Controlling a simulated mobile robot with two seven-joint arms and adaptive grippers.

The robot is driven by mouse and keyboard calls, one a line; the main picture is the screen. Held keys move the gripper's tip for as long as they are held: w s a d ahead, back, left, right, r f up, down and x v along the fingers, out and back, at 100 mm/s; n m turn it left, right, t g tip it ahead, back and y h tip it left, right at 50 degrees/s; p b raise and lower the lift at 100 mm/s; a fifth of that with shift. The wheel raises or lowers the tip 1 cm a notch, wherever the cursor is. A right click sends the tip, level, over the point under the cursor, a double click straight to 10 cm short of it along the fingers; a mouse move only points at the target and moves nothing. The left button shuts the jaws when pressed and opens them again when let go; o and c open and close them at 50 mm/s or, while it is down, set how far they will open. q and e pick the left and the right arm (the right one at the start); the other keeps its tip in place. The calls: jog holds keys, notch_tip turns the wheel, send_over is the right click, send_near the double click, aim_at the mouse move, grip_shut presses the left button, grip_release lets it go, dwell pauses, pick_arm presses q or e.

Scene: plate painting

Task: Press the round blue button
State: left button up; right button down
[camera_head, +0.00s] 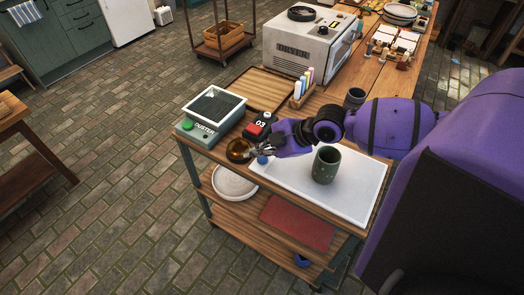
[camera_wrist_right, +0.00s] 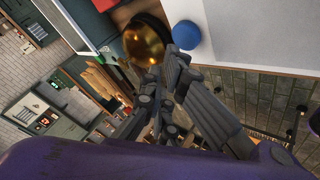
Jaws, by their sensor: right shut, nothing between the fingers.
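The round blue button (camera_head: 262,160) is small and sits at the left corner of the white board, at the front edge of the wooden bench. In the wrist view the blue button (camera_wrist_right: 187,34) shows as a blue disc just beyond my fingertips. My right gripper (camera_head: 262,149) is shut and empty, right beside the button. In the wrist view its fingertips (camera_wrist_right: 172,58) lie close to the button's edge. I cannot tell whether they touch it. My left gripper is not in view.
The duster machine (camera_head: 212,112) is at the left. A green cup (camera_head: 326,165) stands on the white board (camera_head: 358,190).

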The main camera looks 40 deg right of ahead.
aim_at(259, 164)
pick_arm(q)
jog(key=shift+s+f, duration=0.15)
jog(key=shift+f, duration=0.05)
pick_arm(e)
jog(key=shift+f, duration=0.3)
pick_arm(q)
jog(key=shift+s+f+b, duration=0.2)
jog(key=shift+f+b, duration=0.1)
pick_arm(e)
jog(key=shift+f, duration=0.5)
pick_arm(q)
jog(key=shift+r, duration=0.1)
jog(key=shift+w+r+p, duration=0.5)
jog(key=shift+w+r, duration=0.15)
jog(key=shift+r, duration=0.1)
pick_arm(e)
jog(key=shift+r, duration=0.95)
jog(key=shift+r, duration=0.1)
pick_arm(q)
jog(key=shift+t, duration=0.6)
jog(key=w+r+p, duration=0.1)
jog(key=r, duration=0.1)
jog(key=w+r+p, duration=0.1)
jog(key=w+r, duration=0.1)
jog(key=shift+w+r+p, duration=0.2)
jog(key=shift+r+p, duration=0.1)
jog(key=shift+p, duration=0.05)
pick_arm(e)
notch_tip(259, 164, up, 6)
jog(key=shift+f, duration=0.1)
